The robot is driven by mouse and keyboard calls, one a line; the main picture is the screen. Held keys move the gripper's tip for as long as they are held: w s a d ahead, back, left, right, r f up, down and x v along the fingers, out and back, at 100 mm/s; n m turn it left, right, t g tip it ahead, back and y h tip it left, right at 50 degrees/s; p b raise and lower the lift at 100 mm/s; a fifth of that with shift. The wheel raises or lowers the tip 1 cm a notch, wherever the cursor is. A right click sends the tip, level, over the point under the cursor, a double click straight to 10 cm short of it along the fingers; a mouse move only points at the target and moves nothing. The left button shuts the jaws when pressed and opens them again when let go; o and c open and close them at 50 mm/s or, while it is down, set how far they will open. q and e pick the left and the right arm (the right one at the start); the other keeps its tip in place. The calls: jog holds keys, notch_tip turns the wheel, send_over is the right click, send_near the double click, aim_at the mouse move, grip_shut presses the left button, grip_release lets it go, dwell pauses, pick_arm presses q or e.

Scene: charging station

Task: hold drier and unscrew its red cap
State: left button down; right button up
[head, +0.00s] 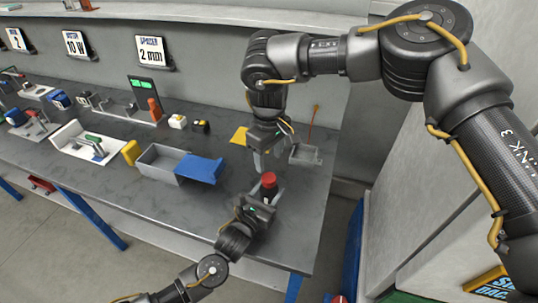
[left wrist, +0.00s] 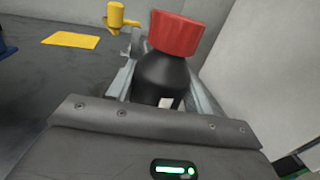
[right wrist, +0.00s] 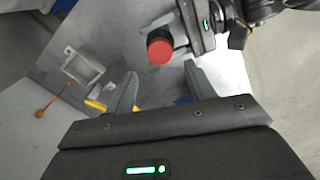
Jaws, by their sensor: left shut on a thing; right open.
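The drier is a dark bottle-shaped body (left wrist: 165,75) with a ridged red cap (left wrist: 175,33) on top. My left gripper (head: 266,192) is shut on the drier body, below the cap, and holds it near the front right part of the table. The red cap also shows in the head view (head: 269,179) and in the right wrist view (right wrist: 160,48). My right gripper (right wrist: 158,85) is open and empty. In the head view it hangs behind and above the cap, apart from it. The lower drier body is partly hidden by the left fingers.
A grey open bin with a blue part (head: 200,168) stands left of the grippers. A yellow pad (head: 240,135) and a small grey tray (head: 306,154) lie behind them. The table's right edge is close.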

aim_at(269, 177)
pick_arm(q)
jog(key=shift+f, duration=0.2)
pick_arm(e)
jog(key=shift+f, duration=4)
jog(key=shift+c, duration=0.2)
